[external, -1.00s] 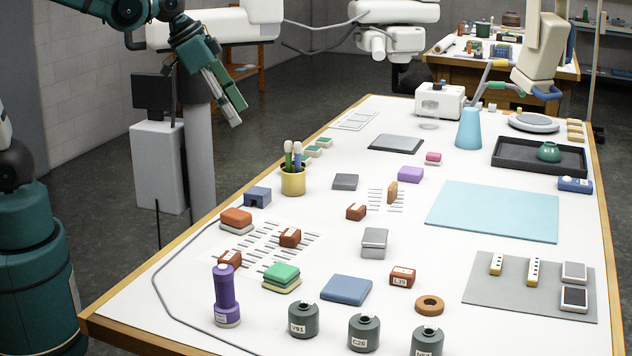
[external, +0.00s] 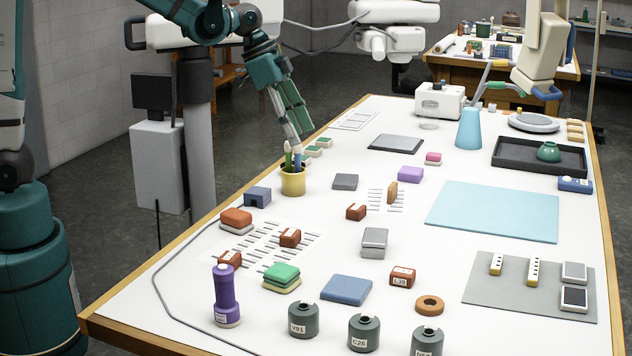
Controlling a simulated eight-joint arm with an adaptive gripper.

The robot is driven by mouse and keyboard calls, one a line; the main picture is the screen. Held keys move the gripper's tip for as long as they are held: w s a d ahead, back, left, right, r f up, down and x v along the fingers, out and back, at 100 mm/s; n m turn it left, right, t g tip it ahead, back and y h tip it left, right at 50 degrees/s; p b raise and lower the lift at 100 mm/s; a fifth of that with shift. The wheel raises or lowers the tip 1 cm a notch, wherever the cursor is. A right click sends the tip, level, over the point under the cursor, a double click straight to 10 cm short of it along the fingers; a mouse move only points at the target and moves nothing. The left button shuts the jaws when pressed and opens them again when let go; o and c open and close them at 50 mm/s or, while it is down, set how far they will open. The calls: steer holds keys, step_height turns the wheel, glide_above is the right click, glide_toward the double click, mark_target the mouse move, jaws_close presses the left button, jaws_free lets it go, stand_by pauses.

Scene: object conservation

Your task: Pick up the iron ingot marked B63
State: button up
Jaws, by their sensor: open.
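Several small reddish-brown blocks with pale labels lie on the white table. One (external: 403,275) at the front centre has a label that seems to read L39. Others are the block (external: 290,238) and the block (external: 229,259) on the lined sheet, and the block (external: 356,212) near the middle. Their labels are too small to read, so I cannot tell which is the ingot marked B63. My gripper (external: 299,132) is open and empty, pointing down above the table's left edge, behind the yellow pen cup. Its fingertips are apart from the blocks.
The yellow cup (external: 293,183) with pens stands just in front of my gripper. A purple bottle (external: 225,297) and dark labelled weights (external: 303,320) stand at the front. A cable (external: 160,292) runs along the left. The light-blue mat (external: 495,211) is clear.

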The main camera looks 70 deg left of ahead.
mark_target(357, 207)
steer(key=w+d+f+m+g+h, duration=0.1)
steer(key=w+f+m, duration=0.2)
steer(key=w+f, duration=1)
steer(key=shift+f, duration=0.25)
steer(key=shift+d+f, duration=0.1)
steer(key=shift+d, duration=0.05)
steer(key=shift+x, duration=1.2)
steer(key=shift+s, duration=0.1)
steer(key=shift+p+x, duration=0.35)
steer(key=shift+x, duration=2.25)
steer(key=shift+d, duration=0.1)
steer(key=c, duration=1.3)
steer(key=shift+o, duration=0.2)
